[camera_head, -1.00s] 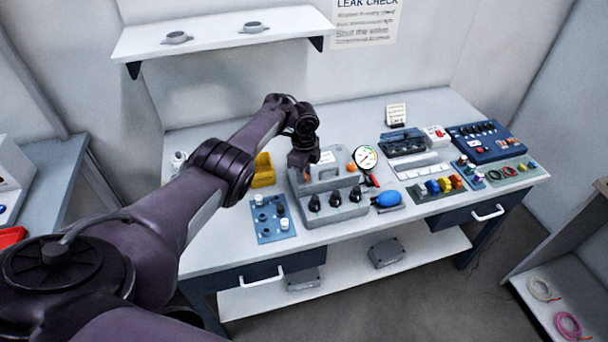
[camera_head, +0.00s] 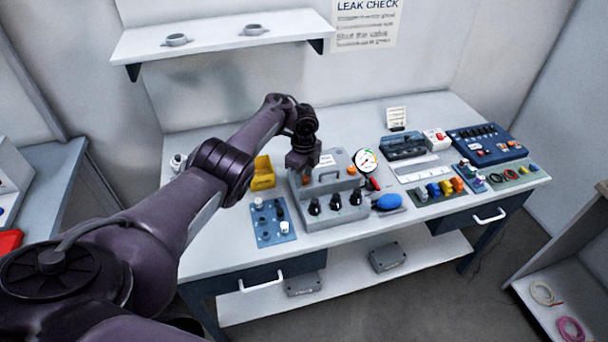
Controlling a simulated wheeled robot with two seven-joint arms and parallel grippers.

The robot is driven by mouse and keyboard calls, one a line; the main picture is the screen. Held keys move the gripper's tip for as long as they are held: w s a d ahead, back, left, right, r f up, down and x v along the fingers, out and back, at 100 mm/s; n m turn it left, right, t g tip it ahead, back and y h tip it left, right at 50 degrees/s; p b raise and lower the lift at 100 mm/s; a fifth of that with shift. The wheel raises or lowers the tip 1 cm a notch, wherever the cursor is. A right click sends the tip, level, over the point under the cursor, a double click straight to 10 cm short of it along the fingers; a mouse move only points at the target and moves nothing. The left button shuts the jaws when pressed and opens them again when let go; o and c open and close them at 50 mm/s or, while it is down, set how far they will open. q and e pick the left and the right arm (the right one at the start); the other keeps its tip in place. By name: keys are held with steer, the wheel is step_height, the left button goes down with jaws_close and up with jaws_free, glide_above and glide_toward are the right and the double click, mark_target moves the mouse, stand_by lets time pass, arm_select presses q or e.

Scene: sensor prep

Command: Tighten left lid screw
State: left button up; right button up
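A grey box (camera_head: 333,214) with a lid and several black knobs along its front stands on the workbench. An orange screw (camera_head: 351,170) shows on the right of the lid. The left lid screw is mostly hidden by my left gripper (camera_head: 304,172), which points down at the lid's left side. A bit of orange shows at its fingertips. The fingers are too small and dark to tell whether they are open or shut, or whether they touch the screw. My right gripper is not in view.
A round gauge (camera_head: 365,160) and a blue bulb (camera_head: 388,202) sit right of the box. A yellow bin (camera_head: 263,173) and a blue mat (camera_head: 270,236) with small parts lie to its left. Several coloured parts and a blue panel (camera_head: 487,140) fill the bench's right side.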

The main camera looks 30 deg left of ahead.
mark_target(304, 178)
arm_select(q)
steer(key=shift+o, duration=1.2)
step_height(304, 178, up, 8)
steer(key=shift+f+p, duration=0.1)
steer(key=shift+p, duration=0.25)
